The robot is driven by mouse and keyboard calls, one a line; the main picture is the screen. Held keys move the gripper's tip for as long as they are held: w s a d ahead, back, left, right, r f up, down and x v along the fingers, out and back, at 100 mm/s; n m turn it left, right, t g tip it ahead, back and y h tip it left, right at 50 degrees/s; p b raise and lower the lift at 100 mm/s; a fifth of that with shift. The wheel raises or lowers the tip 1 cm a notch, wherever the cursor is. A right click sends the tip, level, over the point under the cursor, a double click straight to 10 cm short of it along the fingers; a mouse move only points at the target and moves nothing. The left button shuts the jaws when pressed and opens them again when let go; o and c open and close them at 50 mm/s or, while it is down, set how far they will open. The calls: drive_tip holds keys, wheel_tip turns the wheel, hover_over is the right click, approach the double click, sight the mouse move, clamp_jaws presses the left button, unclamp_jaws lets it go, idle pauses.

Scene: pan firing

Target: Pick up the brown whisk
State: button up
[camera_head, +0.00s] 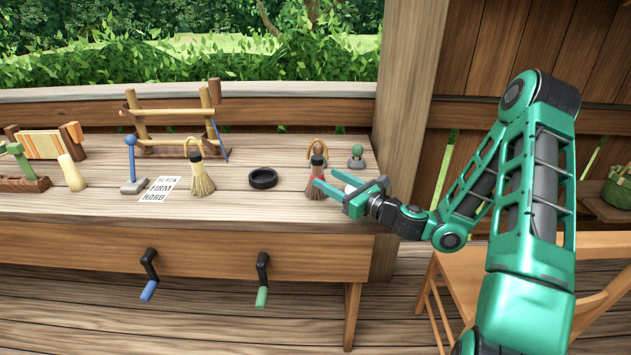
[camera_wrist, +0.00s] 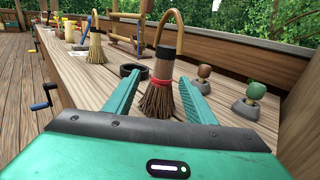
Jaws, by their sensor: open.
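The brown whisk (camera_head: 315,186) stands upright near the right end of the wooden bench. It has dark brown bristles, a red band, a dark collar and a looped tan handle. In the wrist view the brown whisk (camera_wrist: 158,98) stands between the two green fingers, with its bristles down on the bench. My gripper (camera_head: 329,187) is open, and its fingers reach in from the right at the whisk's lower part. In the wrist view my gripper (camera_wrist: 160,88) has one finger on each side of the whisk, with visible gaps.
A paler straw whisk (camera_head: 202,180) stands to the left, and a black ring (camera_head: 263,178) lies between the two whisks. A green-topped knob (camera_head: 356,157) and a brown knob (camera_wrist: 204,75) stand to the right. A wooden post (camera_head: 412,110) rises behind the bench's right end.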

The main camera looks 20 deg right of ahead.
sight(320, 174)
drive_tip(key=x, duration=0.4)
drive_tip(key=shift+w+a, duration=0.15)
drive_tip(key=shift+w, duration=0.15)
drive_tip(key=shift+d+r+x, duration=0.15)
drive_tip(key=shift+x, duration=1.3)
drive_tip(key=shift+d+r+x, duration=0.15)
drive_tip(key=shift+x, duration=1.3)
drive_tip(key=shift+w, duration=0.15)
drive_tip(key=c, duration=1.2)
